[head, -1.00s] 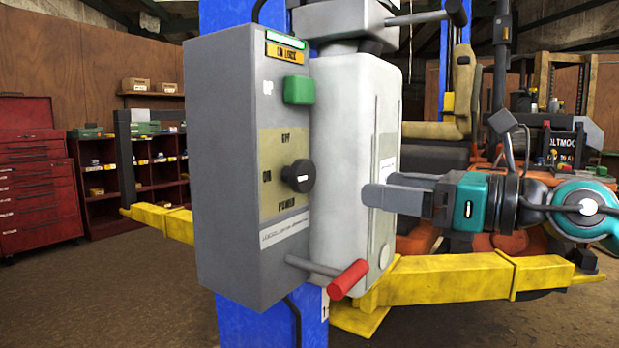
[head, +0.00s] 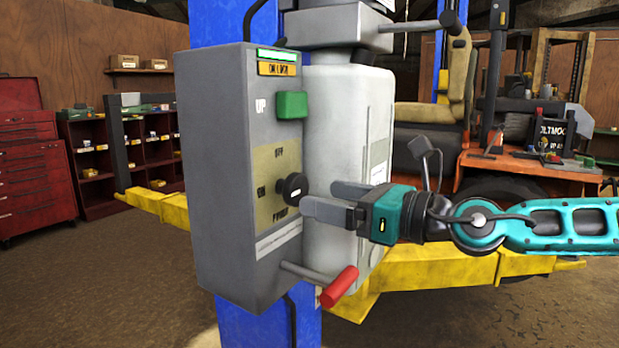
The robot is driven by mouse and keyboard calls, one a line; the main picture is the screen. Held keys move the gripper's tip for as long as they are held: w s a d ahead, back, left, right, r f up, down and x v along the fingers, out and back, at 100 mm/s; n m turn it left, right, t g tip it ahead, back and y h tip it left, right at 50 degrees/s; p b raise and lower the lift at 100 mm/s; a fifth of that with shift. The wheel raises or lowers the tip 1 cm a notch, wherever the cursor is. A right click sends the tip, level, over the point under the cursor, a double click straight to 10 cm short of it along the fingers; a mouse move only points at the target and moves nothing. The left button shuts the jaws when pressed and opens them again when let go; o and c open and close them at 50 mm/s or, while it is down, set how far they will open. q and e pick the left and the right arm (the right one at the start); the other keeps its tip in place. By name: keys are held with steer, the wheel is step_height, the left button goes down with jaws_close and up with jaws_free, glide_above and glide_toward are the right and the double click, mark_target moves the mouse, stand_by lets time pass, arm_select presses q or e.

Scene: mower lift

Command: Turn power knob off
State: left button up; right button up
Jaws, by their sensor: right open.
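The black power knob (head: 293,187) sits on a yellowish plate (head: 272,208) marked OFF at the top, ON at the left and POWER below. The plate is on the side of a grey control box (head: 222,160) on a blue post. I cannot tell the knob's exact setting. My right gripper (head: 318,198) comes in from the right, open and empty. Its near fingertip is close to the knob's right side; I cannot tell whether they touch. My left gripper is not in view.
A green button (head: 291,105) sits above the knob. A lever with a red grip (head: 339,287) sticks out below. A pale grey housing (head: 345,110) stands right behind my fingers. Yellow lift arms (head: 430,282) and an orange mower (head: 540,160) are behind.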

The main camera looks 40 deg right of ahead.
mark_target(301, 192)
steer(key=p+x, duration=0.2)
steer(key=x, duration=0.1)
steer(key=shift+r+p, duration=0.3)
steer(key=shift+w+a+f+p, duration=0.15)
steer(key=shift+w+p, duration=0.25)
steer(key=shift+w, duration=0.05)
steer(key=shift+w+a+f, duration=0.1)
steer(key=shift+w+f, duration=0.05)
steer(key=shift+w, duration=0.05)
steer(key=c, duration=1)
steer(key=shift+c, duration=0.2)
